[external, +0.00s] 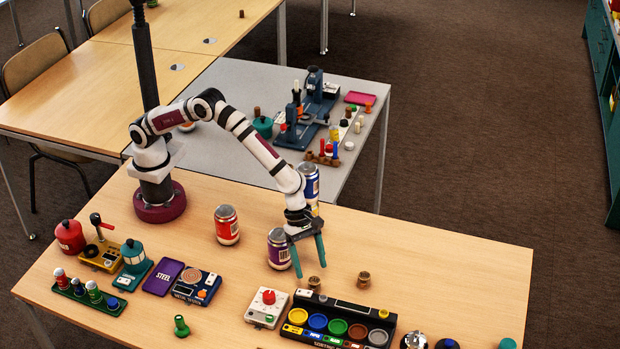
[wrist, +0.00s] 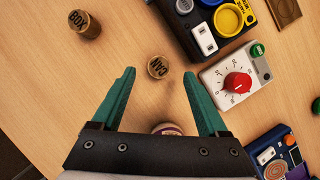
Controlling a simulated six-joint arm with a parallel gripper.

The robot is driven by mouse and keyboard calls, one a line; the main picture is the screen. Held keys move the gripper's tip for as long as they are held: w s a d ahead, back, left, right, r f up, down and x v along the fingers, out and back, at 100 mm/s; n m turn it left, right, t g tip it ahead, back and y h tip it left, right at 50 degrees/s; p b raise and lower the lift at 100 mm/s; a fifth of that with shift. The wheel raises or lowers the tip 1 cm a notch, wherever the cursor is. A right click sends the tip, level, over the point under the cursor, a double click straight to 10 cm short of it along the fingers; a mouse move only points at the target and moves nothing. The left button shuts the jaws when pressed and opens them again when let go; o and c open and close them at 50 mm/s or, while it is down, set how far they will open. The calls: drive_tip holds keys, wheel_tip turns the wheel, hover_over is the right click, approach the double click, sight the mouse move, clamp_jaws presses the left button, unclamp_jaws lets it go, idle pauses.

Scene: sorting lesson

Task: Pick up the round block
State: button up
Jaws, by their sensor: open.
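The other, stamped with what looks like "BOX" (wrist: 85,24), is upper left in the wrist view and further right in the external view (external: 363,279). I cannot tell which one the task means. My gripper (external: 309,268), with its green fingers spread (wrist: 159,73), is open and empty above the table.
A purple can (external: 279,250) stands just left of my gripper, and a red can (external: 227,226) further left. A dark sorting tray (external: 338,304) with coloured cups and a white box with a red dial (external: 268,308) lie in front.

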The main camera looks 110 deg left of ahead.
sight(314, 278)
drive_tip(key=x, duration=0.6)
drive_tip(key=shift+s+a, duration=0.1)
clamp_jaws()
